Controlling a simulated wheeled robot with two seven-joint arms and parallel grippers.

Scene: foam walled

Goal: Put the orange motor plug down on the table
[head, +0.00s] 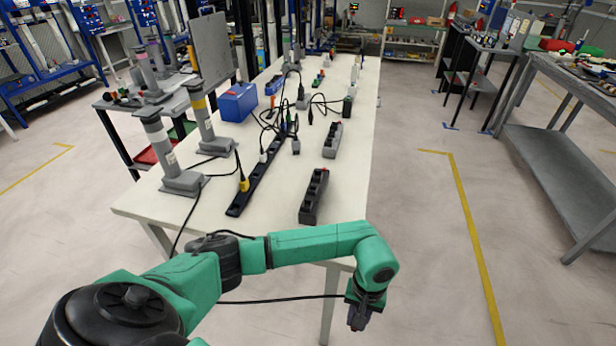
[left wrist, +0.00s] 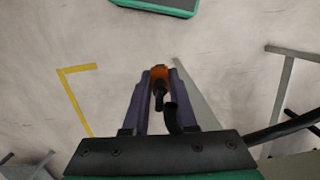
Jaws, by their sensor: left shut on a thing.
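My left gripper (head: 361,317) hangs past the near end of the long white table (head: 275,208), lower than its top and over the floor. In the left wrist view, its two dark fingers are closed around the orange motor plug (left wrist: 160,72), which shows between their tips with a black part toward the palm. A black cable runs off to the right there. In the head view the plug is hidden or too small to tell. My right gripper is not in view.
A black power strip (head: 262,175) with a yellow plug (head: 244,184) and a dark socket block (head: 314,196) lie near the table's near end. Grey posts (head: 160,145) stand at its left edge, a blue box (head: 238,102) beyond. Bare tabletop lies between strip and block.

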